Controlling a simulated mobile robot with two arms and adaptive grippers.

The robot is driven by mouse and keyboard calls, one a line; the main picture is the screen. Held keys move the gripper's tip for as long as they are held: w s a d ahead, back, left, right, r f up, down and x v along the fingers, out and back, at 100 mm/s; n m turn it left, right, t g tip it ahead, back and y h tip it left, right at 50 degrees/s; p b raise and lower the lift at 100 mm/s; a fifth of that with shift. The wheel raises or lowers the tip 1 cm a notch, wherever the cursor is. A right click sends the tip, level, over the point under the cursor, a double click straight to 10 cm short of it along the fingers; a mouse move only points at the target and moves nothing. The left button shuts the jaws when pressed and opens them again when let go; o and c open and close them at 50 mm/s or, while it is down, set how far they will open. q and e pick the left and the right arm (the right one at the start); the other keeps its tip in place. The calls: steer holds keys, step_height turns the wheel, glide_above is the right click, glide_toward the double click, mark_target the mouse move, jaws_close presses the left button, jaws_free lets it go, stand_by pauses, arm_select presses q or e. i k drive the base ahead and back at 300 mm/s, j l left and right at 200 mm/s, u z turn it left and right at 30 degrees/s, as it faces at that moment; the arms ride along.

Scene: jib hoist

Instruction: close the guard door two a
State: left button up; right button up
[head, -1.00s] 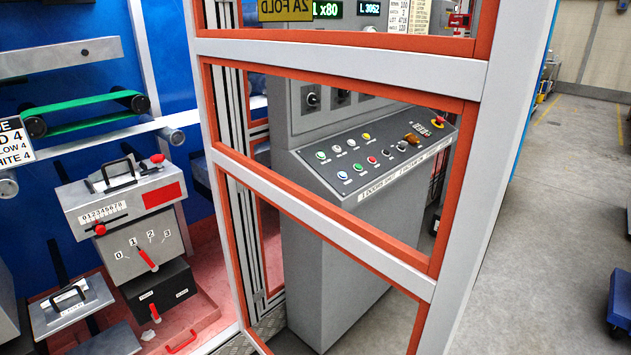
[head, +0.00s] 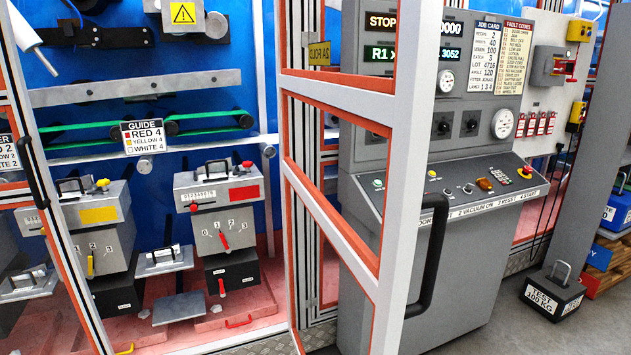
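The guard door two a (head: 337,227), a pale grey frame edged in orange with clear openings, stands open and juts toward me, seen at a steep angle. The opening left of the door shows the machine bay (head: 245,333) with a pink floor. Neither of my grippers is in view, and nothing is seen touching the door or its handle.
A grey control console (head: 455,235) stands behind and right of the door. A second orange-edged door (head: 45,220) with a black handle is at the left. A black 100 kg test weight (head: 552,292) sits on the floor at the right.

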mark_target(400, 109)
steer(key=l+u, duration=0.4)
steer(key=l, duration=0.35)
steer(key=l+u, duration=0.35)
steer(key=l, duration=0.4)
steer(key=i+l+u, duration=0.1)
steer(key=l, duration=0.2)
steer(key=i+l+u, duration=0.25)
steer(key=l, duration=0.35)
steer(key=i+l+u, duration=0.1)
steer(key=i+l, duration=0.15)
